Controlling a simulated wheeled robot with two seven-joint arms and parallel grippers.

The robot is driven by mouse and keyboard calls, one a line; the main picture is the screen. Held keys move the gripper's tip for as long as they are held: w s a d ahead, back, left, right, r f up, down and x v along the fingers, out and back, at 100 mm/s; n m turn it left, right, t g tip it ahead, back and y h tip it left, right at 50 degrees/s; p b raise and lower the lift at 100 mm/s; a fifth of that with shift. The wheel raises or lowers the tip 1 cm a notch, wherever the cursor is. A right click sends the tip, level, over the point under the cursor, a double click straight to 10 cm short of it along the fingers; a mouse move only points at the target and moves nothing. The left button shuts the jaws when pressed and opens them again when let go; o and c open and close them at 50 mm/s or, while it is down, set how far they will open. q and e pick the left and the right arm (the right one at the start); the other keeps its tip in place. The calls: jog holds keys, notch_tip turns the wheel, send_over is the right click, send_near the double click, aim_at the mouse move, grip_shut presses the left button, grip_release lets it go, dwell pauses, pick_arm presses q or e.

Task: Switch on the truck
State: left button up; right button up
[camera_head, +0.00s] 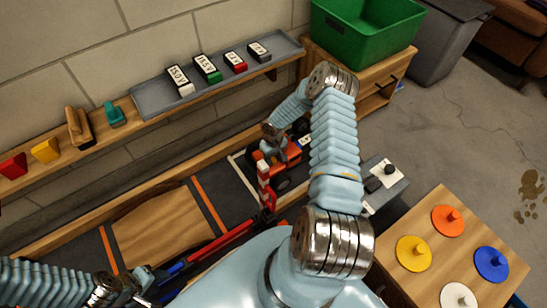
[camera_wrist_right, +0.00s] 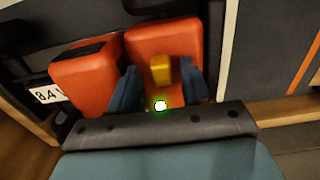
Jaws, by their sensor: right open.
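The orange truck (camera_head: 286,152) sits in the recessed bay by the wall, partly hidden by my right arm. My right gripper (camera_head: 274,146) is over its orange body. In the right wrist view, the orange body (camera_wrist_right: 86,80) fills the upper left, and the two dark blue fingers of my right gripper (camera_wrist_right: 160,84) stand apart over it. A small yellow block (camera_wrist_right: 161,71) on the truck shows between the fingertips; I cannot tell whether they touch it. A white spot with a green glow (camera_wrist_right: 160,106) shows just below it. My left gripper (camera_head: 145,284) is at the lower left, away from the truck; its opening is unclear.
A red-and-white striped post (camera_head: 264,184) stands close in front of the truck. A grey shelf (camera_head: 150,97) with labelled blocks runs along the wall. A green bin (camera_head: 362,42) is at the back right. A wooden table with coloured knobbed discs (camera_head: 431,238) stands at the right.

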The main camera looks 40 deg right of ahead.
aim_at(273, 158)
notch_tip(273, 158, up, 14)
jog(key=p, duration=0.1)
jog(key=shift+p, duration=0.3)
jog(key=shift+f, duration=0.15)
